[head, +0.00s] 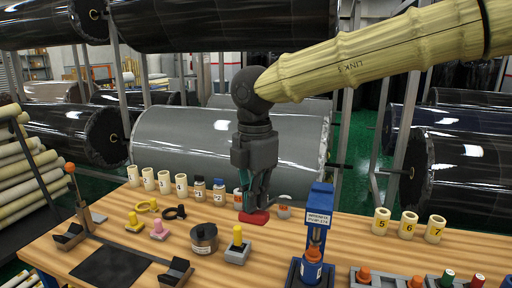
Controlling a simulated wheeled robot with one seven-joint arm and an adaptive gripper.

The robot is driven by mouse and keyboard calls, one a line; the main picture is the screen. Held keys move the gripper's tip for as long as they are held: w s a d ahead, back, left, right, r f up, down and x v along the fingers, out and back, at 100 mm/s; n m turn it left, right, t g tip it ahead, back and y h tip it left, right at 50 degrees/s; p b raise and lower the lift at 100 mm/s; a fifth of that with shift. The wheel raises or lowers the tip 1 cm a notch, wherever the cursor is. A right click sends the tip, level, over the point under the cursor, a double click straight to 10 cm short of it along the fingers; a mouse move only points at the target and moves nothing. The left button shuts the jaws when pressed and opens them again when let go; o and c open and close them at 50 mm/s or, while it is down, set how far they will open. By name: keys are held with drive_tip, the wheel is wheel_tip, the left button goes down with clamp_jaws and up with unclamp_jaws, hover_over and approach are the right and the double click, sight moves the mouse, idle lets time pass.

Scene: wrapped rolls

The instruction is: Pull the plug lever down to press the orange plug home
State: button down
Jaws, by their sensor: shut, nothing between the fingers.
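My gripper (254,200) points down over the middle of the table, with its fingers together. A red bar-shaped piece (253,217) sits right at its fingertips; I cannot tell whether they touch, or whether this piece is the plug lever's handle. To the right stands a blue press (319,205) with a white label. In its base is a small blue bottle (311,268) with an orange plug (314,253) on top, upright below the press head. How deep the plug sits is too small to tell.
A rod with an orange ball (70,168) rises at the table's left. Numbered cream cylinders (408,224) stand at right, and stoppered bottles (447,279) at front right. Large wrapped rolls (200,140) lie behind.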

sight(254, 218)
drive_tip(key=shift+s+f+b, duration=0.15)
drive_tip(key=shift+f+b, duration=0.15)
drive_tip(key=shift+f, duration=0.9)
drive_tip(key=shift+s+a+f+b, duration=0.15)
drive_tip(key=shift+f+b, duration=0.3)
drive_tip(key=shift+f, duration=0.7)
